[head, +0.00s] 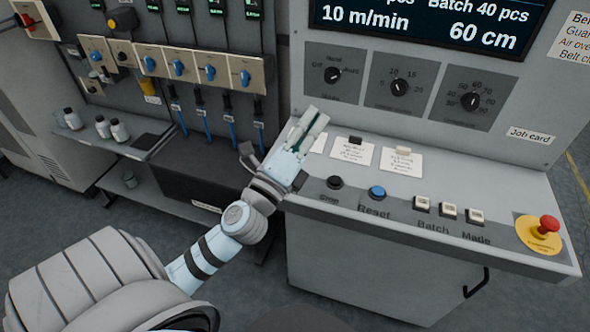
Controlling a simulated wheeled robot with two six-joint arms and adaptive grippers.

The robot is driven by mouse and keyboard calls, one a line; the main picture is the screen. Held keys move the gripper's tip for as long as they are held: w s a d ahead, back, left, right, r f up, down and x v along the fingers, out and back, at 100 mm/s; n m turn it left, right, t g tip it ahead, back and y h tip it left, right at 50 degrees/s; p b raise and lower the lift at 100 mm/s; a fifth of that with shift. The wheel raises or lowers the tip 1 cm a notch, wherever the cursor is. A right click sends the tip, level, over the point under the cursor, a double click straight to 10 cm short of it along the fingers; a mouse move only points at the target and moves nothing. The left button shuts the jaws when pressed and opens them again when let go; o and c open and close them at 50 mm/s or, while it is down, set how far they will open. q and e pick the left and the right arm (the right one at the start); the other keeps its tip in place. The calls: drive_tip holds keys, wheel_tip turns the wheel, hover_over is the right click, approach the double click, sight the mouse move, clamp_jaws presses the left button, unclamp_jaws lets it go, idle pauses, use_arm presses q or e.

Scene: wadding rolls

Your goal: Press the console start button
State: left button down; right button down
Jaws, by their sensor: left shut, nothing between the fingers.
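The console (500,195) fills the right half of the head view, with a sloped grey button strip along its front. A black button (335,182) has a label that seems to read Stop, and a blue button (377,192) is labelled Reset. No button labelled Start shows; the strip left of the black button is partly hidden behind my left gripper and wrist. My left gripper (314,121) is shut and empty, over the console's left end, pointing up toward the panel. I cannot tell whether it touches the console. My right gripper is not in view.
A red emergency knob (548,225) on a yellow disc is at the strip's right end. Batch and Made counters (448,211) sit left of it. White cards (351,152) lie on the shelf behind. Three dials (399,88) and a display (430,22) are above.

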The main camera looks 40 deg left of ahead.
use_arm(q)
drive_tip(key=d+r+m+g+h, duration=0.2)
drive_tip(key=d+m+h, duration=0.4)
drive_tip(key=m, duration=0.6)
drive_tip(key=d+r+m+g+h, duration=0.25)
drive_tip(key=d+m+h, duration=0.25)
drive_tip(key=m+h, duration=0.55)
drive_tip(key=w+a+f+m+g+y, duration=0.35)
drive_tip(key=a+f+m+y, duration=0.2)
drive_tip(key=m, duration=0.25)
drive_tip(key=w+a+f+m+g+y, duration=0.2)
drive_tip(key=a+f+m+g+y, duration=0.2)
drive_tip(key=f+m, duration=0.3)
drive_tip(key=s+a+m+g+y, duration=0.1)
drive_tip(key=a+y, duration=0.4)
drive_tip(key=a, duration=0.5)
drive_tip(key=shift+a+m+y, duration=0.2)
drive_tip(key=shift+m+y, duration=0.1)
drive_tip(key=shift+m, duration=0.35)
wheel_tip(320, 180, down, 8)
drive_tip(key=b, duration=0.6)
drive_tip(key=shift+f+b, duration=0.35)
drive_tip(key=shift+f, duration=0.1)
